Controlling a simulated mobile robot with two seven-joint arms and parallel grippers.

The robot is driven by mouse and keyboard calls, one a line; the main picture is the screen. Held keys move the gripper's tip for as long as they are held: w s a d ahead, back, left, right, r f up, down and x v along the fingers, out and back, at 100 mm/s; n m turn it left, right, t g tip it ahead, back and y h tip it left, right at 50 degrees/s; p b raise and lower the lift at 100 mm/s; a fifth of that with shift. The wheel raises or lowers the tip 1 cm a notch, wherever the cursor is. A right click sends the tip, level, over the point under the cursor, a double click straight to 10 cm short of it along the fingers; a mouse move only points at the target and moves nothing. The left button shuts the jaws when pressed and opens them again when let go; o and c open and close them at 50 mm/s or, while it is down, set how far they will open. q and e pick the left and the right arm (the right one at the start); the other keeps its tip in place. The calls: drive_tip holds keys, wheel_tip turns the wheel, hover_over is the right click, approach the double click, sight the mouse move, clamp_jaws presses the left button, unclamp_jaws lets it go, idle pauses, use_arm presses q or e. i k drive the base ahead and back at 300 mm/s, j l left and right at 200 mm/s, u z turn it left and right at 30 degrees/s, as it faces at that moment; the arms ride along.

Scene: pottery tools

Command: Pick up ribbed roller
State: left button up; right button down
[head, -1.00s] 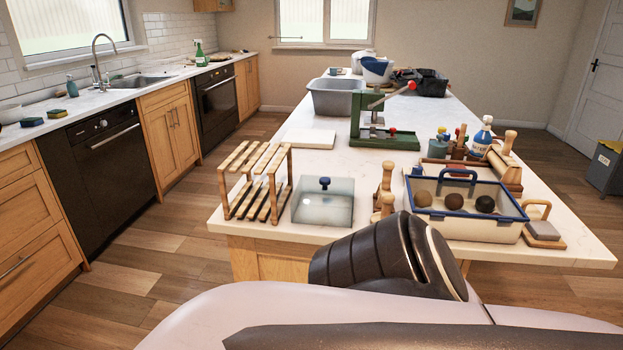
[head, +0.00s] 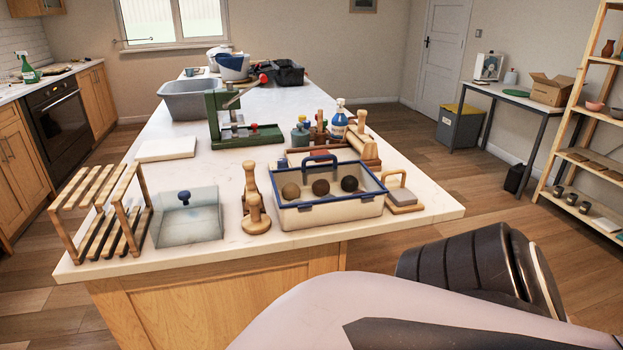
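No ribs can be made out on any tool at this distance, so I cannot tell for sure which is the ribbed roller. A wooden roller-like tool (head: 359,148) lies on the island behind the right end of a cream and blue tray. Two wooden knob-handled tools, a farther one (head: 250,181) and a nearer one (head: 257,217), stand left of the tray. Neither of my grippers is in view. Only a pale arm link with a dark joint, mine, shows at the bottom right, in front of the island.
The tray (head: 329,214) holds three balls. A wooden rack (head: 70,222), a clear lidded box (head: 187,227) and a green press (head: 247,137) stand on the island (head: 215,262). A handled block (head: 401,198) is near its right corner.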

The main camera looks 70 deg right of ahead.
sight(248, 166)
drive_tip(key=z, duration=1.25)
